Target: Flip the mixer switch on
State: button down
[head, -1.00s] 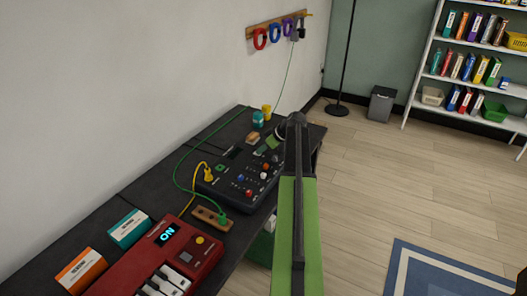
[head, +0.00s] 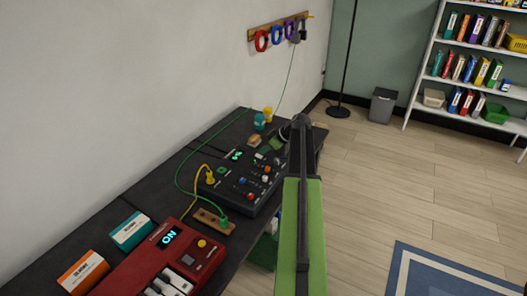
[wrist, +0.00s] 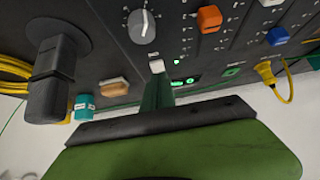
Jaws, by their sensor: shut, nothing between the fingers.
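The mixer (head: 226,190) is a black console with knobs and sliders on the dark bench. Its small display (head: 236,156) glows green. In the wrist view, the white switch (wrist: 156,66) is beside a grey knob (wrist: 142,26), and green lights (wrist: 177,82) glow next to it. My gripper (wrist: 158,88) is shut and empty, its dark green fingers right at the switch. I cannot tell whether they touch.
A red keyboard (head: 141,270) reading ON is at the near end. A wooden block (head: 214,221), green cable and yellow cable lie by the mixer.

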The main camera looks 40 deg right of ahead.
jog(key=p+v, duration=1)
jog(key=v, duration=0.3)
jog(key=shift+r, duration=0.1)
